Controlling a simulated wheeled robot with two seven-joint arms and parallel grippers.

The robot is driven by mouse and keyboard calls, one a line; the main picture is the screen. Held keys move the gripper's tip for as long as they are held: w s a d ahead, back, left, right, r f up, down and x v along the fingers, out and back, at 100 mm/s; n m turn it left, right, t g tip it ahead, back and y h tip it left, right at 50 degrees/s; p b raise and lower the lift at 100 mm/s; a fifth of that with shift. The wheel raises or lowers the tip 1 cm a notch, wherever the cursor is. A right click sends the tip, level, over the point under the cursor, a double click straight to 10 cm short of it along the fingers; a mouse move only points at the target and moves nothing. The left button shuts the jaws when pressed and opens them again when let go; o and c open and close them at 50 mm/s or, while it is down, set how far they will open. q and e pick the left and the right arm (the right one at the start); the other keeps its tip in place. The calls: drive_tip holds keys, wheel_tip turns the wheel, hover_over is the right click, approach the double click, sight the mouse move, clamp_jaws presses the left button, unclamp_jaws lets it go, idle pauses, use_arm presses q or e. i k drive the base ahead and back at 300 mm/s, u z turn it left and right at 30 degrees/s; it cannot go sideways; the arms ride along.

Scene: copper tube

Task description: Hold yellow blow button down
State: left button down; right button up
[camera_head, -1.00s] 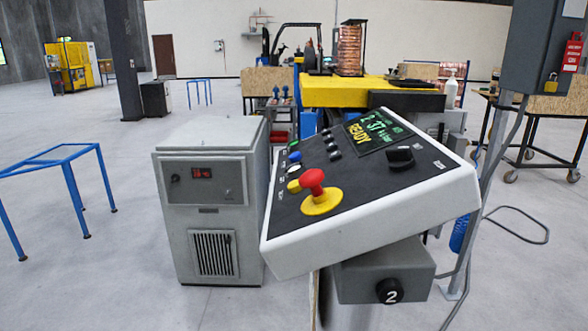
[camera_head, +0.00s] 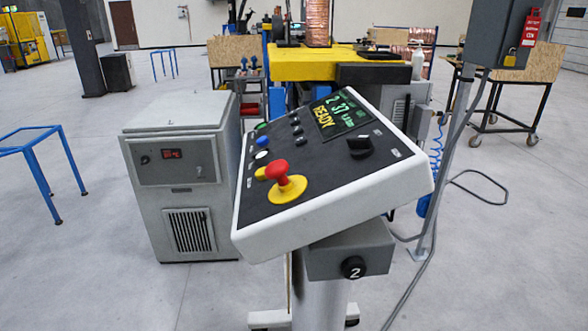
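The yellow button (camera_head: 261,173) is on the left side of the sloped control panel (camera_head: 320,190), partly hidden behind the red mushroom button (camera_head: 277,168) on its yellow disc. A blue button (camera_head: 262,141), a white button (camera_head: 262,155) and a green button (camera_head: 261,126) sit in the same column. The panel's screen (camera_head: 343,115) reads READY in yellow. A black selector knob (camera_head: 360,145) is to the right. Neither of my grippers is in view, and nothing touches the panel.
A grey box with a black "2" knob (camera_head: 353,267) hangs under the panel on a post. A grey cabinet (camera_head: 182,180) stands to the left. A yellow-topped machine (camera_head: 320,62) is behind. A grey pole with cables (camera_head: 440,170) stands to the right.

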sight(259, 174)
drive_tip(key=z, duration=1.95)
drive_tip(key=i, duration=0.7)
drive_tip(key=u, duration=1.6)
